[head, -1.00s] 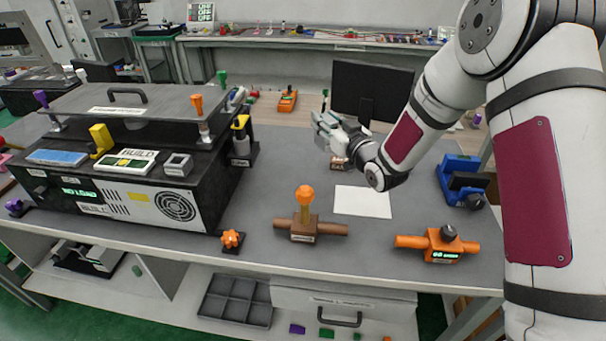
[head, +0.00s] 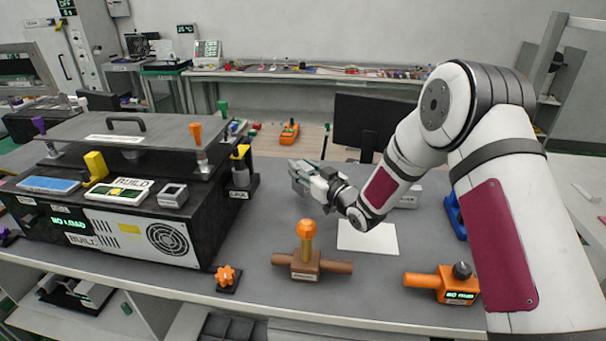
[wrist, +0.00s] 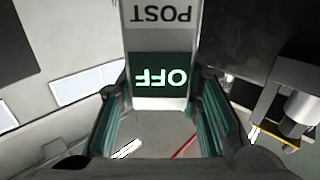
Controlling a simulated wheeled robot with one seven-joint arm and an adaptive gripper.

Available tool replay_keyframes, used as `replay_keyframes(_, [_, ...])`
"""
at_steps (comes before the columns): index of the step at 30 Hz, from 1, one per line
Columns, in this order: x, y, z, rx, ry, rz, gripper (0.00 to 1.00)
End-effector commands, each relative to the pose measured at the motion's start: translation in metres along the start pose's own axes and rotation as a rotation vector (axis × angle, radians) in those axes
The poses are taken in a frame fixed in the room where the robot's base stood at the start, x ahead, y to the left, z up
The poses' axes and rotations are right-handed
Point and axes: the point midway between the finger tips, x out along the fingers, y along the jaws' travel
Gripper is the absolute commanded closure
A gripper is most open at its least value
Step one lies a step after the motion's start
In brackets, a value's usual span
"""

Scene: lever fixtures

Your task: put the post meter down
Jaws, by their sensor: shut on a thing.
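The post meter (wrist: 160,50) is a grey block with a POST label and a dark green screen reading OFF, upside down in the wrist view. My gripper (wrist: 162,100) has its green-padded fingers on both sides of it and is shut on it. In the head view my gripper (head: 303,178) is over the grey bench (head: 270,200), left of the white sheet (head: 367,236) and right of the black machine. The meter is not clearly seen there, and I cannot tell its height above the bench.
The black machine (head: 110,225) with upright handles stands at left. A brown fixture with an orange-topped lever (head: 306,262) and an orange fixture (head: 445,284) lie along the front edge. A dark monitor (head: 370,110) stands behind. Bare bench shows between machine and sheet.

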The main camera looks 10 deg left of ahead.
Motion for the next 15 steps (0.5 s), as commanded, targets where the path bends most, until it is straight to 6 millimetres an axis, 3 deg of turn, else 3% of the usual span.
replay_keyframes(3, [0.0, 0.0, 0.016, 0.0, 0.0, 0.0, 1.0])
replay_keyframes(15, [0.0, 0.0, 0.021, 0.0, 0.002, 0.001, 1.0])
